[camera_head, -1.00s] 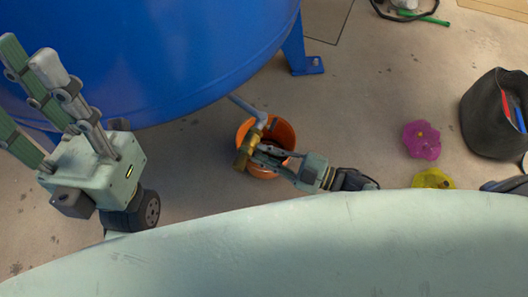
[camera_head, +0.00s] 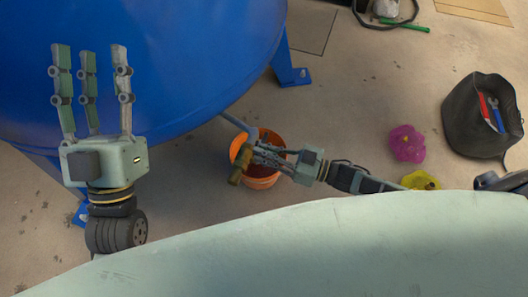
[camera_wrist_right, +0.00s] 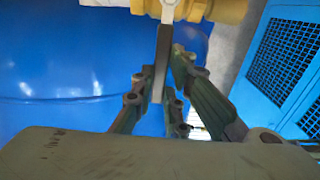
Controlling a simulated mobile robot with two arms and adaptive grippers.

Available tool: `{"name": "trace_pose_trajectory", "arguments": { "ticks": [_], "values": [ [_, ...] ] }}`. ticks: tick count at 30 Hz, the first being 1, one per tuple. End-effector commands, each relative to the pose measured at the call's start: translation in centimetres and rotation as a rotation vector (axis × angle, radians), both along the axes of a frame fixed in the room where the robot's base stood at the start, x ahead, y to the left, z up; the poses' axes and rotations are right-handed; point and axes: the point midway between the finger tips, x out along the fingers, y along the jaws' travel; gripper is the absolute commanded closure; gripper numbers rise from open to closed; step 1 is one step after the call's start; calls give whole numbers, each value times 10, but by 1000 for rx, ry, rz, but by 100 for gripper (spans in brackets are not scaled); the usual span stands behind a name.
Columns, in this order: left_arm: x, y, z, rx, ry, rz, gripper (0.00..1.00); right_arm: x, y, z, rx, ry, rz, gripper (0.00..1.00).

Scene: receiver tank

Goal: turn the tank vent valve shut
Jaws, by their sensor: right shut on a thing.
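The brass vent valve (camera_head: 240,166) sits at the end of a grey pipe (camera_head: 238,122) from the blue tank (camera_head: 180,60), above an orange bucket. In the right wrist view the brass valve body (camera_wrist_right: 228,10) is at the top, with its flat grey lever (camera_wrist_right: 161,62) pointing down from it. My right gripper (camera_head: 258,153) is shut on the lever; its fingers (camera_wrist_right: 165,90) lie on both sides of it. The fingers partly hide the lever in the head view. My left gripper (camera_head: 92,62) is open and empty, fingers spread, in front of the tank at the left.
The orange bucket (camera_head: 262,183) stands on the floor under the valve. A purple cloth (camera_head: 407,143), a yellow cloth (camera_head: 421,181) and a black tool bag (camera_head: 470,130) lie to the right. A blue tank leg (camera_head: 290,75) stands behind the valve. A blue grated cabinet (camera_wrist_right: 285,60) shows in the wrist view.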

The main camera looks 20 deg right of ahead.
Motion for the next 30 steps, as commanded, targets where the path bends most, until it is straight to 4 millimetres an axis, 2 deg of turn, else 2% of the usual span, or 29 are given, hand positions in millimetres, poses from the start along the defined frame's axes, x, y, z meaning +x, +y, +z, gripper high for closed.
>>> {"name": "trace_pose_trajectory", "arguments": {
  "ticks": [14, 15, 21, 30],
  "values": [
    [2, 0, -3, 5, 16, 1, 60, 2, -2, 0, 12, 18, -4, 100],
    [2, 0, -3, 5, 16, 2, 60, 2, -2, 0, 12, 18, -4, 86],
    [2, 0, -3, 5, 16, 2, 60, 2, -2, 0, 10, 15, -3, 69],
    [2, -1, -2, 5, 16, 0, 60, 1, -1, 0, 9, 14, -1, 68]
  ]
}}
